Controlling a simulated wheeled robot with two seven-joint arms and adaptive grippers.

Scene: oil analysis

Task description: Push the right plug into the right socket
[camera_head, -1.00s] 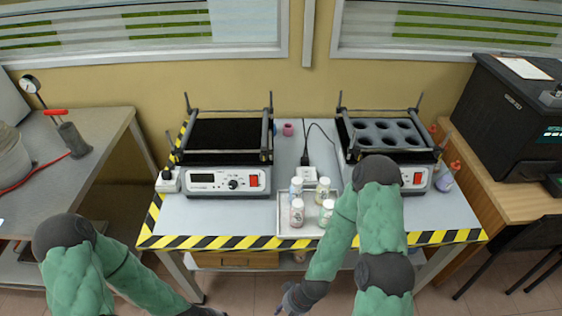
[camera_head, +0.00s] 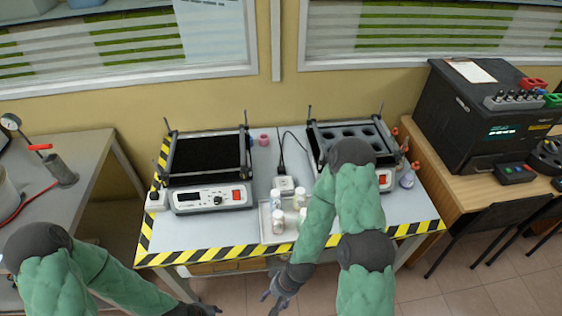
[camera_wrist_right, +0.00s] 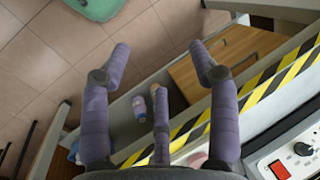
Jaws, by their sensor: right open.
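The right plug (camera_head: 281,167) is small and black, on a dark cable that loops toward the right heater device. It is right behind the white right socket (camera_head: 285,184) on the table. I cannot tell whether they touch. My right gripper (camera_head: 270,297) hangs low in front of the table's front edge, well away from the plug. In the right wrist view its fingers (camera_wrist_right: 160,58) are spread and empty above the floor and a lower shelf. My left gripper (camera_head: 205,309) shows only partly at the bottom edge. Its fingers are too cut off to judge.
A tray (camera_head: 267,230) of several small bottles stands in front of the socket. A left device (camera_head: 210,198) and a right device (camera_head: 384,180) flank the middle. Another white socket (camera_head: 157,199) is at the left. Striped tape (camera_head: 205,253) marks the table edge.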

